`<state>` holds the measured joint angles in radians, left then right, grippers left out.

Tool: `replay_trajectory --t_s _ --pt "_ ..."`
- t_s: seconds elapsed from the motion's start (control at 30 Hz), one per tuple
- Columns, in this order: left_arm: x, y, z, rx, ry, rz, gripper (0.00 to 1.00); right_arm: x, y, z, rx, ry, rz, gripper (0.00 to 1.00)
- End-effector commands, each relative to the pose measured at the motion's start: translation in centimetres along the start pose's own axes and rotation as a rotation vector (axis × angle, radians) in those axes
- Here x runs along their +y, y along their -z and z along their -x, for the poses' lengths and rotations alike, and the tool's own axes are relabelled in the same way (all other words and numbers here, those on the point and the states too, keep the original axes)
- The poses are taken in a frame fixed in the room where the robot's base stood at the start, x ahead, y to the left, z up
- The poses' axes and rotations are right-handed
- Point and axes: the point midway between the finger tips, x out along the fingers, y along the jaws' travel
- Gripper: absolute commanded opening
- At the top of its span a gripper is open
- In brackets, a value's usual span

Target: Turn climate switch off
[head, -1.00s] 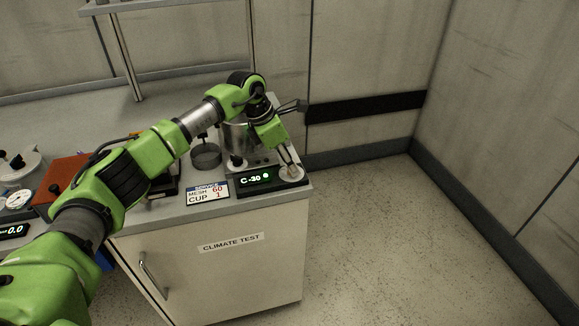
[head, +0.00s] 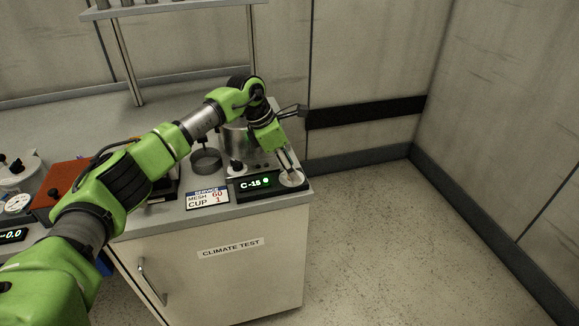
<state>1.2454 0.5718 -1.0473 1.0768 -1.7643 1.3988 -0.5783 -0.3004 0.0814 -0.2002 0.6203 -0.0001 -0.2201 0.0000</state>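The climate unit's black display (head: 254,183) sits at the front right corner of the bench. It reads C -15 in green, with a lit green dot. A round pale dial (head: 293,183) is at its right end. My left gripper (head: 290,168) points down right over this dial, and its fingertips reach it or hover just above. The fingers are small and partly hide the dial's middle, so I cannot tell whether they grip anything. A small dark knob (head: 237,166) sits on a pale base behind the display. No switch label is readable. My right gripper is out of view.
A sign reading MESH 60, CUP 1 (head: 207,196) lies left of the display. A round mesh cup (head: 206,161) and a metal vessel (head: 236,138) stand behind. The cabinet (head: 215,275) below is labelled CLIMATE TEST. The floor to the right is clear.

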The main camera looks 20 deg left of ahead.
Motion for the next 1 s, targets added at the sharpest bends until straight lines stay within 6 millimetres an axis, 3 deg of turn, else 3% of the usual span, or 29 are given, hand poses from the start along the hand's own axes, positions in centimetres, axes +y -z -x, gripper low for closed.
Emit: replay_trajectory --t_s 0.23,0.7,1.0 --pt "0.1 -0.1 1.4 -0.003 -0.003 -0.001 0.44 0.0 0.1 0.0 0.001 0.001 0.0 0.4" --pt "0.1 0.0 10.4 -0.001 -0.002 0.0 0.44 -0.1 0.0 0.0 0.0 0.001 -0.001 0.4" --pt "0.0 0.0 12.0 0.0 0.0 0.0 0.44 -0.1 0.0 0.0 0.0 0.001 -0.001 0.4"
